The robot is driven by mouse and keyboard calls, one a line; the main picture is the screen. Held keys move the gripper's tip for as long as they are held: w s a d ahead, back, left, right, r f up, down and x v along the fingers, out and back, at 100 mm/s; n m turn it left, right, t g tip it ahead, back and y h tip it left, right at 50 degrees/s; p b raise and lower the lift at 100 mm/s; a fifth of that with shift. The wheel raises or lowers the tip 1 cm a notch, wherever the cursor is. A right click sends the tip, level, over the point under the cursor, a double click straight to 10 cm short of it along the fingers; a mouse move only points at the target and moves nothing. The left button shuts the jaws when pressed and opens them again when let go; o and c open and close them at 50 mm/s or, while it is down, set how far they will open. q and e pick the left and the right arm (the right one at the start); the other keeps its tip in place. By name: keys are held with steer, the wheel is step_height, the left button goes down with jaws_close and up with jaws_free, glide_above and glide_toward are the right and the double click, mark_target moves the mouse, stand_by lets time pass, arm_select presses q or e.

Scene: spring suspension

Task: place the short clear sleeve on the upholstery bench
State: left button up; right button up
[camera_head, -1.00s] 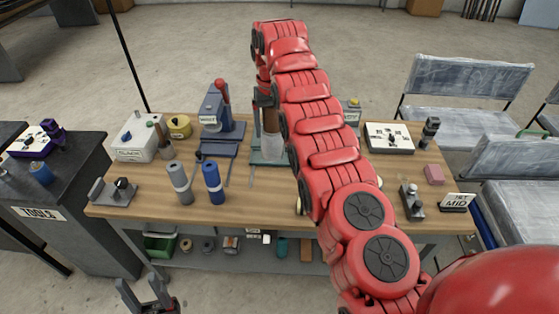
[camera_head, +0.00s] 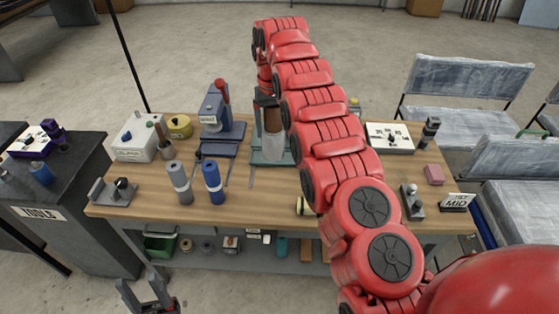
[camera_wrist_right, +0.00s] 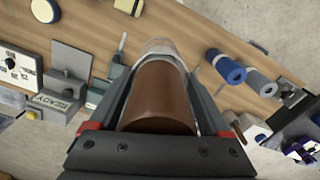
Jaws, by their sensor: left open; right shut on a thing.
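A clear sleeve (camera_head: 272,148) stands upright in the head view, with a brown cylinder (camera_head: 272,120) showing above it. In the right wrist view the brown cylinder (camera_wrist_right: 158,95) lies between the fingers, with the clear wall (camera_wrist_right: 160,47) past its far end. I cannot tell whether they are one piece. My right gripper (camera_head: 267,103) is shut on this brown-topped clear sleeve, partly hidden by my arm. It is over a grey-green fixture (camera_head: 258,157) on the wooden bench (camera_head: 250,200); contact is unclear. My left gripper (camera_head: 148,294) is open and empty in front of the bench.
A blue press (camera_head: 217,110) stands left of the sleeve. Grey (camera_head: 180,183) and blue (camera_head: 214,183) rolls stand at the front left. A white box (camera_head: 135,140) and a yellow tin (camera_head: 178,127) are behind. A dial panel (camera_head: 390,137) is at right.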

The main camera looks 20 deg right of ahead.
steer(key=shift+d, duration=0.1)
steer(key=shift+d+f, duration=0.2)
steer(key=shift+f, duration=0.05)
